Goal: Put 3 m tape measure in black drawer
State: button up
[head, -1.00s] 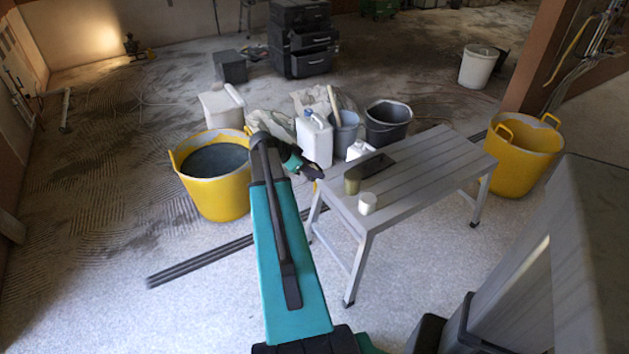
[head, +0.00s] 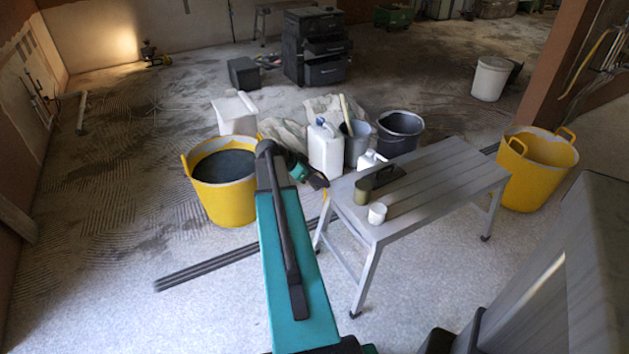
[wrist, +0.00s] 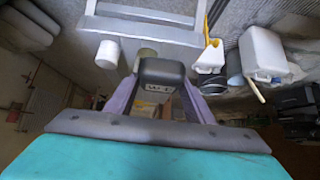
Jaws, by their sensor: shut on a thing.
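My gripper (wrist: 158,98) is shut on a dark grey, boxy thing with a small pale label, which I take to be the tape measure (wrist: 162,73). One finger is on each side of it in the wrist view. In the head view my gripper (head: 316,181) is beyond the teal arm, near the left end of the workbench, and the held thing cannot be made out there. The black drawer unit (head: 292,60) stands far back on the floor. Its drawers (head: 327,72) appear partly pulled out, facing right. My gripper is well short of it.
The grey workbench (head: 440,185) stands right, bearing an olive can (head: 362,192), a white cup (head: 377,214) and a dark tool (head: 384,178). Yellow tubs (head: 222,200), a white canister (head: 325,150) and a black bucket (head: 400,135) crowd the middle.

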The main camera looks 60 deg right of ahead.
jog(key=w+a+r+n+t+p, duration=0.1)
jog(key=w+a+r+n+t, duration=0.25)
jog(key=w+a, duration=0.6)
jog(key=w+a+r+n+t+p, duration=0.1)
jog(key=w+a+r+n+t, duration=0.3)
jog(key=w+a, duration=0.5)
jog(key=w+a+r+n+t+p, duration=0.1)
jog(key=w+a+r+n+t, duration=0.15)
jog(key=w+a+n, duration=0.45)
jog(key=w+a+r+n+t+y, duration=0.1)
jog(key=w+a+r+n+y, duration=0.1)
jog(key=a, duration=1)
jog(key=w+a+r+n+t+y+p, duration=0.1)
jog(key=w+a+r+n+y, duration=0.2)
jog(key=w+a+r, duration=0.4)
jog(key=w+a+r+n+t+y+p, duration=0.1)
jog(key=w+a+r+n, duration=0.3)
jog(key=a, duration=1.5)
jog(key=shift+w+r+n+t+y, duration=0.25)
jog(key=shift+r+n+t+y, duration=0.2)
jog(key=shift+y, duration=0.35)
